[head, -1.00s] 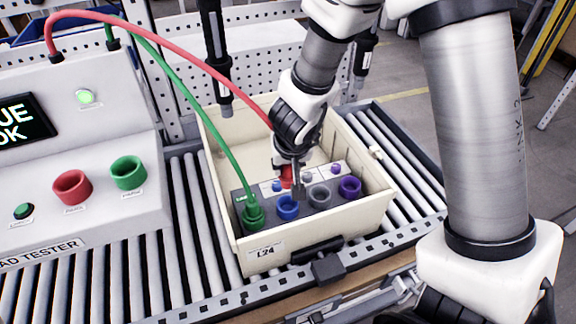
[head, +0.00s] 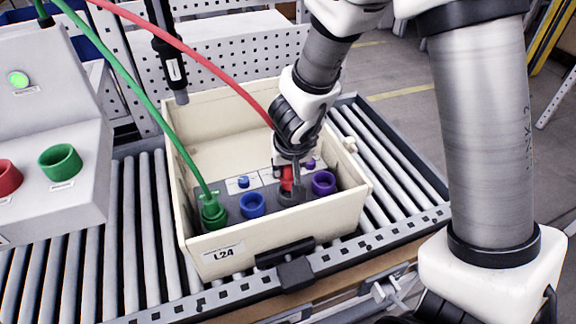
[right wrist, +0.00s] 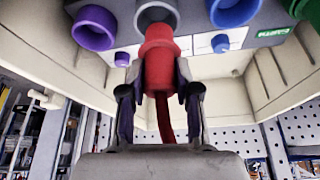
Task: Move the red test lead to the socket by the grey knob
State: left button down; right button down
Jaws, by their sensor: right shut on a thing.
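The red test lead's plug (right wrist: 159,66) is held between the fingers of my right gripper (right wrist: 158,95); it also shows in the head view (head: 287,177). My right gripper (head: 288,180) is low inside the cream bin, over the grey socket. The grey socket (right wrist: 157,12) shows right at the plug's tip; I cannot tell whether the tip is inside it. In the head view the grey socket (head: 291,197) is partly covered by my gripper. The grey knob is hidden. My left gripper is not in view.
The cream bin (head: 222,262) stands on a roller conveyor. Beside the grey socket are a blue socket (head: 252,205) and a purple socket (head: 324,182). A green plug (head: 213,212) is in the leftmost socket. The tester (head: 60,130) stands left; a black hanging tool (head: 172,62) is behind.

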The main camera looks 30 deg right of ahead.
aim_at(289, 180)
jog(key=shift+s+d+f, duration=0.1)
jog(key=shift+d+f, duration=0.1)
jog(key=shift+d, duration=0.2)
jog(key=shift+r, duration=0.1)
jog(key=shift+a+r, duration=0.15)
jog(key=shift+a, duration=0.35)
jog(key=shift+d+p, duration=0.25)
jog(key=shift+p, duration=0.05)
jog(key=shift+a+f, duration=0.15)
jog(key=shift+f, duration=0.1)
jog(key=shift+f+b, duration=1.7)
jog(key=shift+f, duration=0.15)
